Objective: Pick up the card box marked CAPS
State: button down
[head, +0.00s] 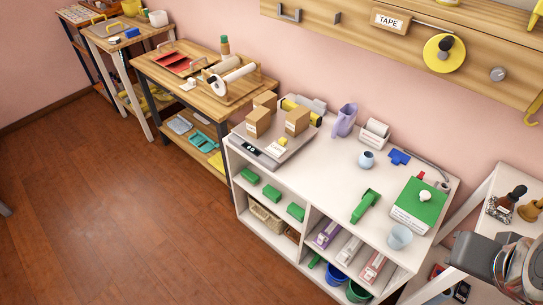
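Three small brown card boxes stand close together on a grey bench scale at the left end of the white bench. One is the front left box (257,123), one the right box (297,121), and one the back box (266,100), partly hidden behind the front left one. The front left and right boxes carry pale labels on their front faces. The print is too small to read, so I cannot tell which is marked CAPS. The scale (270,153) has a dark display at its front left.
A small yellow item (283,142) lies on the scale before the boxes. A yellow-and-black roll and grey item stand behind. A lilac jug (344,120) stands to the right. The white bench (325,160) is clear in its middle. Open brown floor (130,220) lies left.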

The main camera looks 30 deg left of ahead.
aim_at(258, 121)
jog(key=k, duration=1.05)
jog(key=u, duration=0.15)
jog(key=i, duration=0.35)
jog(key=u, duration=0.75)
jog(key=i, duration=0.7)
jog(key=u, duration=0.25)
jog(key=k, duration=0.5)
jog(key=u, duration=0.45)
